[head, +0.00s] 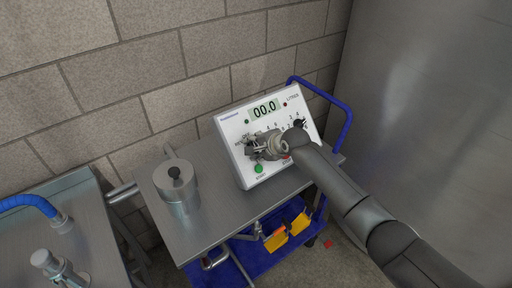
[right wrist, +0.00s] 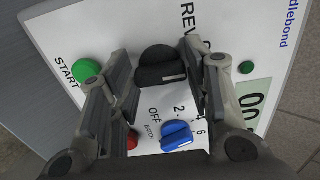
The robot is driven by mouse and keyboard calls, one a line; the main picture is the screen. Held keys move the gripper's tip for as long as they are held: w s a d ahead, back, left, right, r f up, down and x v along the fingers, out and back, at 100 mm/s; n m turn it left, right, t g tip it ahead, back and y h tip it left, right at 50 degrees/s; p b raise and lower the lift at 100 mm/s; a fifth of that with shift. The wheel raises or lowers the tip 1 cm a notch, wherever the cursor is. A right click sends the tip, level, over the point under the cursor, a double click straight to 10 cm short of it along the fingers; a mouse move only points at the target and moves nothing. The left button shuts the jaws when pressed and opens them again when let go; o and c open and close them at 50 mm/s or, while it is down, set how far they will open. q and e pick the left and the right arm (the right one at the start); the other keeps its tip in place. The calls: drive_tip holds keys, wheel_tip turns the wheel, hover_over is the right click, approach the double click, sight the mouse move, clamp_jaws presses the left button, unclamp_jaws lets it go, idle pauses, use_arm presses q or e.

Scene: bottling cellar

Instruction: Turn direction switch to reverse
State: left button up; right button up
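The control box (head: 240,160) is a white sloped panel with a display reading 00.0, standing on a steel cart. My right gripper (head: 264,146) is over the lower left of its face and hides part of it. In the right wrist view, the black direction switch (right wrist: 161,68) lies between the two fingers of my right gripper (right wrist: 160,72). The fingers are apart, one on each side of it; I cannot tell whether they touch it. Its white pointer mark points right in that view, and the REV label (right wrist: 188,20) is above it. My left gripper is not in view.
A blue knob (right wrist: 176,136), a green START button (right wrist: 87,71) and a partly hidden red button (right wrist: 132,141) are near the fingers. A metal cylinder (head: 180,190) stands on the cart (head: 225,215), left of the box. A brick wall is behind.

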drive_tip(key=c, duration=0.5)
drive_tip(key=shift+n, duration=0.3)
drive_tip(key=n, duration=0.3)
drive_tip(key=shift+p, duration=0.3)
drive_tip(key=shift+n, duration=2.7)
drive_tip(key=o, duration=1.1)
drive_tip(key=shift+c, duration=0.2)
